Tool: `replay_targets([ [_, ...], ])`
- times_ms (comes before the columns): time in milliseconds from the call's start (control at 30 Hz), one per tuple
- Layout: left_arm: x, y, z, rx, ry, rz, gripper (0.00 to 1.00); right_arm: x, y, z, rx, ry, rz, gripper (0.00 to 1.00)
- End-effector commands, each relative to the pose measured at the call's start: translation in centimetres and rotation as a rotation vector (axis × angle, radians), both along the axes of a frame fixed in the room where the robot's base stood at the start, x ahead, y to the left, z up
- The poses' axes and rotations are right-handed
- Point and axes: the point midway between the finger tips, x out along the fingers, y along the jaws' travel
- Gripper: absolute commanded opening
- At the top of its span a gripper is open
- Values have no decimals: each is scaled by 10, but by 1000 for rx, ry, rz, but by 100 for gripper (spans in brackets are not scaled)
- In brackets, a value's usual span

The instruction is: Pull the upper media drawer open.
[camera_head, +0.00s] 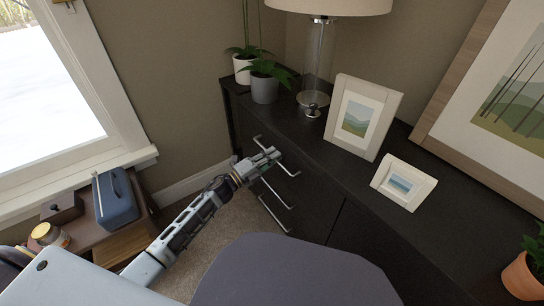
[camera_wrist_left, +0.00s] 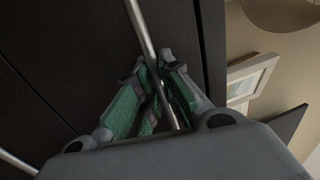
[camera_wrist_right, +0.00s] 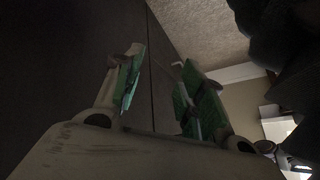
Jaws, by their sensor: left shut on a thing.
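The dark media cabinet (camera_head: 315,200) has a column of drawers with silver bar handles. The upper drawer's handle (camera_head: 291,171) is partly covered by my left gripper (camera_head: 272,156) in the head view. In the left wrist view, the same handle (camera_wrist_left: 141,24) runs between the fingers of my left gripper (camera_wrist_left: 160,85), which is shut on it. The upper drawer front looks about flush with the cabinet. My right gripper (camera_wrist_right: 158,88) shows only in the right wrist view; its fingers are apart and empty, near a dark cabinet front.
Lower handles (camera_head: 275,218) stick out below. On the cabinet top stand potted plants (camera_head: 265,88), a lamp (camera_head: 316,60) and picture frames (camera_head: 362,118). Carpet (camera_head: 225,240) before the drawers is clear.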

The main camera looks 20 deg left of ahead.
Motion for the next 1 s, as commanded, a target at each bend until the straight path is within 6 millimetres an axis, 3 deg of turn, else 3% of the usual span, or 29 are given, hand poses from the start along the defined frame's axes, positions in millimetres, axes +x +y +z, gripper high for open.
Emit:
replay_targets([
  [367,-20,15,-1,2,4,0,0,-5,-3,10,-25,32,14,40],
  [1000,-101,78,0,3,6,2,0,-6,-16,83,-125,123,61,40],
])
